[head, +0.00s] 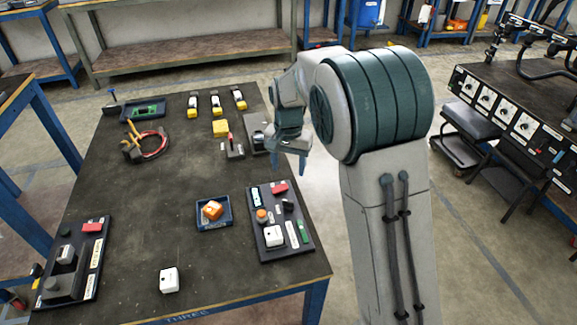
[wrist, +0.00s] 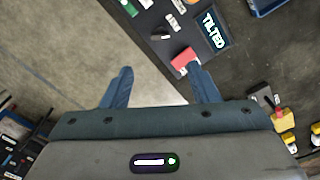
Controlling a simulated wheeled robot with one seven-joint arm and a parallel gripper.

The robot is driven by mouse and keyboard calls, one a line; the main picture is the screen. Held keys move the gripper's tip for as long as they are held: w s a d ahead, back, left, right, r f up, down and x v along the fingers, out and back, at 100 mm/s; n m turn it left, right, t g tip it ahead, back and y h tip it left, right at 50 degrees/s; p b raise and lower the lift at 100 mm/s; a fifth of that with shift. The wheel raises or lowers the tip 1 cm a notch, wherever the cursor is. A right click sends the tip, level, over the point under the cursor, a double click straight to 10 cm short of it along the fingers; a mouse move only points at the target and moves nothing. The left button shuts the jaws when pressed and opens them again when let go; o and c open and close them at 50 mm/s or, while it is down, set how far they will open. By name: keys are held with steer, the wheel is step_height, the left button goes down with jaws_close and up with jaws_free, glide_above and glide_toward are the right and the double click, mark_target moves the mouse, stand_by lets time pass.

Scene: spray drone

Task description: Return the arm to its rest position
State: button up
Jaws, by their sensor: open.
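My gripper (head: 290,160) is at the right edge of the dark workbench (head: 150,215), in front of my raised arm in the head view. In the wrist view the two blue fingers of my gripper (wrist: 163,88) are spread wide apart with nothing between them. The right finger overlaps a red block (wrist: 184,60) in the picture; I cannot tell whether they touch. Pale floor shows between the fingers. Part of my arm hides the bench's far right corner.
A dark panel with small parts (head: 280,245) lies at the bench's right edge. A blue tray (head: 228,217) holds an orange part. A white cube (head: 169,280) sits near the front. A second panel (head: 58,295) lies front left. A cable loop (head: 158,140) lies behind. A control bench (head: 520,110) stands right.

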steer(key=s+d+r+n+t+p, duration=0.1)
steer(key=s+d+r+p, duration=0.4)
steer(key=s+d+r, duration=0.55)
steer(key=s+d+r+n+t+p, duration=0.1)
steer(key=s+d+r+p, duration=0.1)
steer(key=s, duration=0.5)
steer(key=s+d+r+n+p, duration=0.1)
steer(key=s+d+r+p, duration=0.2)
steer(key=s+r, duration=0.2)
steer(key=s, duration=0.2)
steer(key=shift+s+d+r+t, duration=0.2)
steer(key=shift+s+r+t, duration=0.05)
steer(key=shift+s+t, duration=0.15)
stand_by(0.3)
steer(key=c, duration=0.5)
steer(key=shift+a, duration=0.15)
